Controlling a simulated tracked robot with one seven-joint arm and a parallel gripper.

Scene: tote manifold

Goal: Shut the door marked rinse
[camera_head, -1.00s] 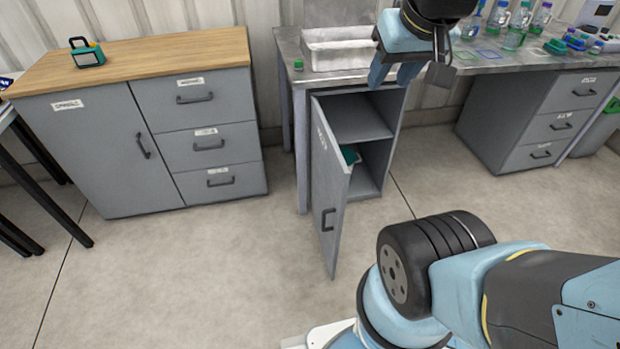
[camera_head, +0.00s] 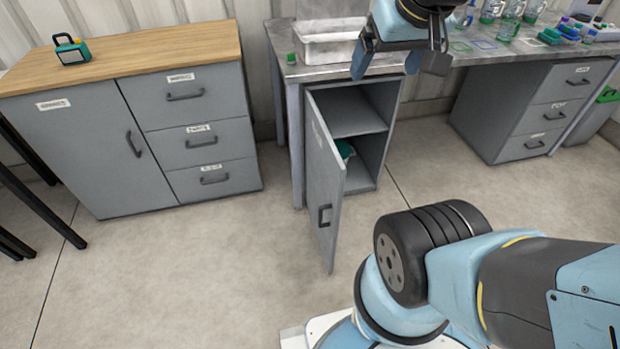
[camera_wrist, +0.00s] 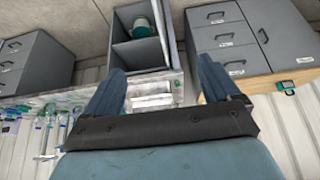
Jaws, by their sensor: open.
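A grey cabinet door (camera_head: 322,180) stands wide open below the metal bench, swung out toward me from its left edge. It has a dark handle (camera_head: 325,215) near its free edge and a label on its outer face, too oblique to read. The cabinet interior (camera_head: 362,115) has a shelf, with a teal and white item (camera_head: 345,150) on the lower level, partly hidden by the door. My gripper (camera_head: 400,72) is open and empty, above and in front of the bench edge, apart from the door. In the wrist view its two fingers (camera_wrist: 160,88) are spread wide.
A white tray (camera_head: 330,45) and a small green item (camera_head: 291,59) sit on the bench. Bottles and racks stand at its right end. A closed grey cabinet (camera_head: 95,155) with drawers and a wooden top is at left. The floor before the door is clear.

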